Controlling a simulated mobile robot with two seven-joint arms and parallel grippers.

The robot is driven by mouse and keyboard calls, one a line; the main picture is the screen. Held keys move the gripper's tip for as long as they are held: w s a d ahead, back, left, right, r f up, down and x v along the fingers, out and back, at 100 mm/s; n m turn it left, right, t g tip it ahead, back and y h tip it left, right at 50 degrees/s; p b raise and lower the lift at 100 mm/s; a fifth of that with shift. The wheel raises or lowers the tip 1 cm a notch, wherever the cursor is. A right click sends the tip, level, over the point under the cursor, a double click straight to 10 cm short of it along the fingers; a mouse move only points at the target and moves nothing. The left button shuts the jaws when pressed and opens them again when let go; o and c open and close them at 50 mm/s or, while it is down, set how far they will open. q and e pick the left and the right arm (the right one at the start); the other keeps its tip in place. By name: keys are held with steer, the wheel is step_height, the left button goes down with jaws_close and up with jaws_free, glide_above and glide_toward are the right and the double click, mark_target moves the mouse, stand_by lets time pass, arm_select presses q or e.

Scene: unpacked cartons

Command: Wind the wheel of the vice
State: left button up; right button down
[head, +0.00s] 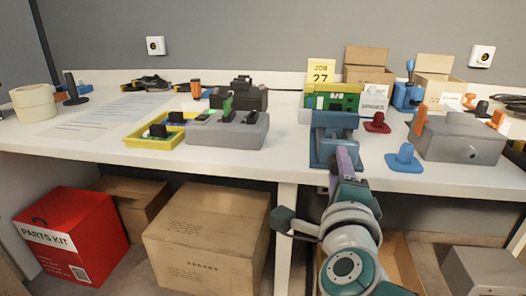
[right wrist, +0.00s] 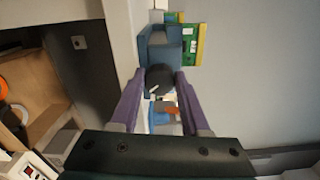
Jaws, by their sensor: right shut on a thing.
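The blue vice (head: 324,147) stands at the front edge of the white workbench. A green circuit board with yellow edges (head: 345,101) stands upright at the vice's top. My right gripper (head: 345,158) reaches up to the vice's front from below the bench edge and hides the wheel in the head view. In the right wrist view, its purple fingers (right wrist: 160,82) are on either side of the dark round wheel (right wrist: 159,74), shut on it. The blue vice body (right wrist: 160,52) and green board (right wrist: 190,46) lie just beyond. My left gripper is out of view.
A blue knobbed piece (head: 404,160) and a grey box (head: 462,139) stand right of the vice. A grey fixture (head: 230,131) and yellow tray (head: 135,139) are to the left. Cartons (head: 206,232) and a red parts kit box (head: 72,235) sit under the bench.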

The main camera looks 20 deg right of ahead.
steer(key=n+p, duration=0.2)
steer(key=n, duration=1.4)
steer(key=shift+d+f+p, duration=0.1)
steer(key=shift+p, duration=0.3)
steer(key=shift+n, duration=0.3)
steer(key=shift+c, duration=1.9)
jaws_free()
steer(key=shift+s, duration=0.1)
